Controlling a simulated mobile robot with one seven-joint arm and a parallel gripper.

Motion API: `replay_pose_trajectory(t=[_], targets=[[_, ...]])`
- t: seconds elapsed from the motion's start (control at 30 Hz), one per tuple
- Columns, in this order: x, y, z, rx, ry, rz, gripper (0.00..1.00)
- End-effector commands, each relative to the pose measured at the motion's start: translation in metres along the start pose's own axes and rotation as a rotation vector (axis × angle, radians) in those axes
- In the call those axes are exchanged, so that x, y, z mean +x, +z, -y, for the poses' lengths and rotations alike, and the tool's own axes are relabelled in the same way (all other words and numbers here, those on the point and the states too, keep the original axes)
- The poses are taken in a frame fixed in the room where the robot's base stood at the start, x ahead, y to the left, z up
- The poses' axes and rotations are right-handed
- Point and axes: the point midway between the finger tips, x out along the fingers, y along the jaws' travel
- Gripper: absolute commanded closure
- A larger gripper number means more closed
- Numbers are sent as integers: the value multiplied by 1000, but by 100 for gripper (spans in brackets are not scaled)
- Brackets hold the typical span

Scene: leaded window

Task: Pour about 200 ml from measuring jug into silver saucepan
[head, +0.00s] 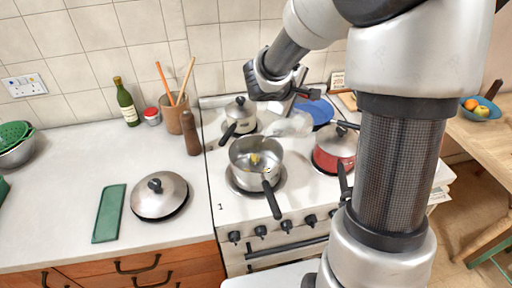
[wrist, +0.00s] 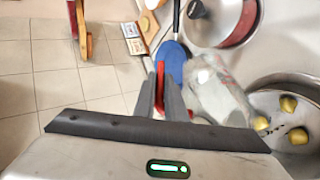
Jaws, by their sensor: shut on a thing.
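The clear measuring jug (head: 292,125) hangs beside and above the silver saucepan's far rim, and looks tilted toward the pan. It also shows in the wrist view (wrist: 218,92). My gripper (wrist: 160,78) is shut on the jug at a red part that looks like its handle. In the head view my gripper (head: 303,92) is partly hidden by my arm. The silver saucepan (head: 241,168) stands on the front left of the hob, its black handle toward the front. Several yellowish pieces lie in it, clearer in the wrist view (wrist: 262,90). The liquid level and any stream are too unclear to tell.
A lidded pan (head: 240,122) stands behind the saucepan. A red lidded pan (head: 334,160) stands to its right. A blue spoon-like thing (wrist: 174,60) lies behind. A wooden pepper mill (head: 191,133) and a utensil pot (head: 172,118) are left. A loose lid (head: 160,196) lies on the worktop.

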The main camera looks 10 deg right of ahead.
Motion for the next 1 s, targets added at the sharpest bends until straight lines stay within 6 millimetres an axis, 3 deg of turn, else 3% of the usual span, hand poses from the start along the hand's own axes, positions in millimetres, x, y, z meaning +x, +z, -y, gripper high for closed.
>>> replay_pose_trajectory(t=[1.0], targets=[[-10,-4,-2,-25,62,12,100]])
